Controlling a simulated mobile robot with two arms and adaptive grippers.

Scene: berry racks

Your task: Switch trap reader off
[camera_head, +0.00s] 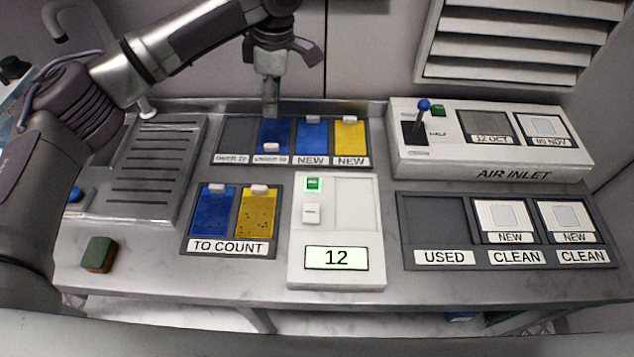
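The trap reader (304,272) is a white box in the middle of the bench. Its display (337,258) reads 12. A small button (313,184) at its upper left glows green, with a white button (311,213) below it. The card slot on its right side looks empty. My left gripper (271,108) points down behind and left of the reader, above the back card tray, apart from the reader. Its fingers look closed together with nothing visible between them. My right gripper is not in view.
The back tray (233,138) and the TO COUNT tray (228,247) hold blue and yellow cards. Right of the reader are the filter tray (435,220) and the AIR INLET box (430,168) with a blue-knobbed lever (423,106). A green-brown sponge (99,254) lies front left.

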